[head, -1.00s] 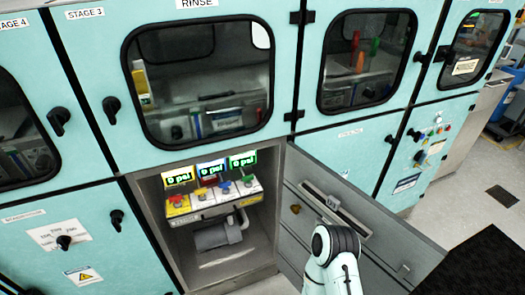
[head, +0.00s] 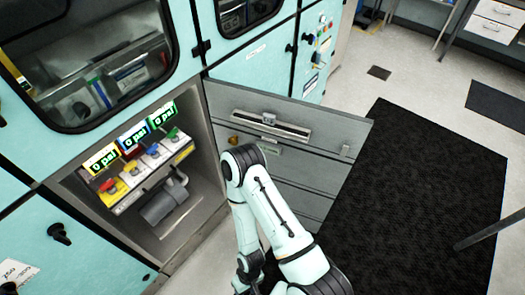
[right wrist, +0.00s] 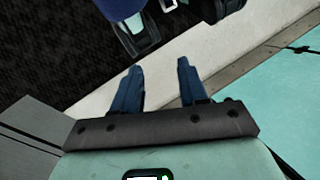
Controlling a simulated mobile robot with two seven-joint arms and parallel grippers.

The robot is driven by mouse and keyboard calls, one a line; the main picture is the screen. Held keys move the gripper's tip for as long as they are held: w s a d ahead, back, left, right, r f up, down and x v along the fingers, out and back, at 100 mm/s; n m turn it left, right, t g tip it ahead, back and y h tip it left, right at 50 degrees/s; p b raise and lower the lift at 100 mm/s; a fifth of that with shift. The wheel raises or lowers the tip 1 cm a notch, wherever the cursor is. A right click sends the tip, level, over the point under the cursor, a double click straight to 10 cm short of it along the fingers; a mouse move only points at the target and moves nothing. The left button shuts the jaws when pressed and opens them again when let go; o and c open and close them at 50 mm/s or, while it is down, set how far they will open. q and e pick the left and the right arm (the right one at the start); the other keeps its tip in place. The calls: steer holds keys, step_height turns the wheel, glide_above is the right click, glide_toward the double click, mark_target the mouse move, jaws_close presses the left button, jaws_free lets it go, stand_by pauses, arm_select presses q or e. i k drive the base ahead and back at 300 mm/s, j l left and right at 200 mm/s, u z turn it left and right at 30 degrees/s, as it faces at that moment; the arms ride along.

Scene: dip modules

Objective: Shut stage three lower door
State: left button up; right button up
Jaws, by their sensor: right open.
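The stage three lower door (head: 335,125) stands wide open in the head view, hinged at the right side of its cabinet opening. Its grey inner face with a slotted bar shows. The open compartment (head: 195,215) holds several coloured valves and lit displays reading 0 psi. My right arm is bent in front of the door and hides part of its lower face. In the right wrist view my right gripper (right wrist: 163,80) is open, with nothing between its blue fingers. A teal panel (right wrist: 285,110) lies to the right of the fingers; I cannot tell which panel. My left gripper is out of view.
A black mat (head: 420,190) covers the floor right of the door. A black knob (head: 59,233) sticks out from the teal panel at left.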

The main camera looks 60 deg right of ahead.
mark_target(310, 176)
steer(key=j+z, duration=0.15)
steer(key=z, duration=1.95)
steer(key=i+l+u, duration=0.25)
steer(key=l+u, duration=0.15)
steer(key=i+l+u, duration=0.2)
steer(key=l+u, duration=0.25)
steer(key=l, duration=0.2)
steer(key=i+l+u, duration=0.1)
steer(key=l+u, duration=0.3)
steer(key=l, duration=0.2)
steer(key=l+u, duration=0.4)
steer(key=l, duration=0.25)
steer(key=k+l+u, duration=0.1)
steer(key=l+u, duration=0.35)
steer(key=l, duration=0.15)
steer(key=k+l+u, duration=0.2)
steer(key=l+u, duration=0.2)
steer(key=l, duration=0.2)
steer(key=k+l+u, duration=0.25)
steer(key=l+u, duration=0.15)
steer(key=l, duration=0.15)
steer(key=i+l+u, duration=0.2)
steer(key=l+u, duration=0.2)
steer(key=i+l+u, duration=0.2)
steer(key=l, duration=0.2)
steer(key=k, duration=0.1)
